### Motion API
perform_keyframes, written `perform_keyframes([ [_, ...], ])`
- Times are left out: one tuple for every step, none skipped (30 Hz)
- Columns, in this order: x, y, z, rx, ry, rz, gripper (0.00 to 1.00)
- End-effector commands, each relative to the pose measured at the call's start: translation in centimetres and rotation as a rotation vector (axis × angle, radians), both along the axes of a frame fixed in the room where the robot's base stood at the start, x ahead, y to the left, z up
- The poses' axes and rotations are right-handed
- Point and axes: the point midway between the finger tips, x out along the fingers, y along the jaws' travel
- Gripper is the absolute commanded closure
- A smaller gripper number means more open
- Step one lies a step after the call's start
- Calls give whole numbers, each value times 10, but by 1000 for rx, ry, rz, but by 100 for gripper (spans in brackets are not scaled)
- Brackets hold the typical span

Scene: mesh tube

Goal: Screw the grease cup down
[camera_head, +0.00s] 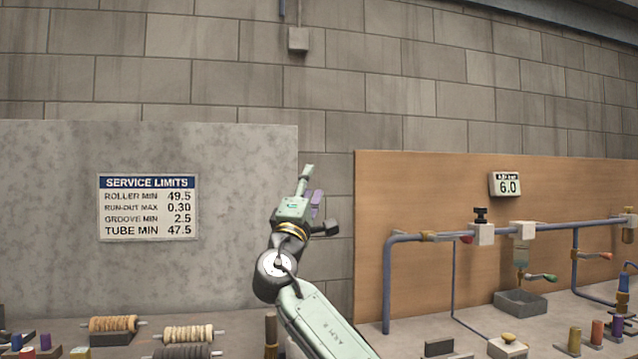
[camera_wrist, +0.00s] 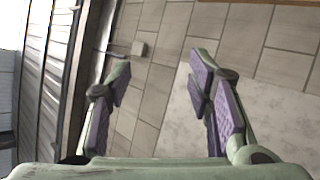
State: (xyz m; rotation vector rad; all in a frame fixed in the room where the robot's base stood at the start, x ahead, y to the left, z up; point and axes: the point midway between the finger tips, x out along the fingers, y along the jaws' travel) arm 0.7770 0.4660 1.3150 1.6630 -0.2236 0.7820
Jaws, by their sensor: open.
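My gripper (camera_head: 311,186) is raised in front of the block wall, between the grey panel and the brown board. It is open and empty. In the wrist view its two purple-padded fingers (camera_wrist: 158,78) stand wide apart, with only wall between them. I cannot tell for sure which thing is the grease cup. A black knob (camera_head: 480,215) stands on a pale block on the pipe at right. A small yellowish cap (camera_head: 508,338) sits on a pale block low on the bench. Both are well away from my gripper.
Blue-grey pipework (camera_head: 455,234) runs along the brown board (camera_head: 440,190), with red and green levers. A grey trough (camera_head: 521,302) stands below it. A service limits sign (camera_head: 149,207) hangs at left. The air around my gripper is clear.

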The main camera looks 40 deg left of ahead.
Motion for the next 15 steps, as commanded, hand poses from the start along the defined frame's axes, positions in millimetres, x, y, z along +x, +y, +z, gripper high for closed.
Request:
perform_keyframes([
  [-6,5,5,22,-8,11,53],
  [-6,4,6,16,-16,11,53],
  [-5,2,7,-18,-33,9,53],
  [-6,3,7,-40,-43,11,53],
  [-6,4,7,-56,-50,12,53],
  [-6,5,7,-74,-59,12,53],
  [-7,5,7,-84,-64,14,53],
  [-7,6,7,-92,-68,16,53],
  [-7,6,7,-98,-71,17,53],
  [-7,6,6,-101,-72,16,53],
  [-7,6,6,-104,-72,16,53],
  [-7,6,6,-105,-73,16,53],
  [-7,6,6,-105,-73,16,53],
  [-7,6,6,-105,-73,16,53],
  [-7,6,6,-105,-73,16,53],
])
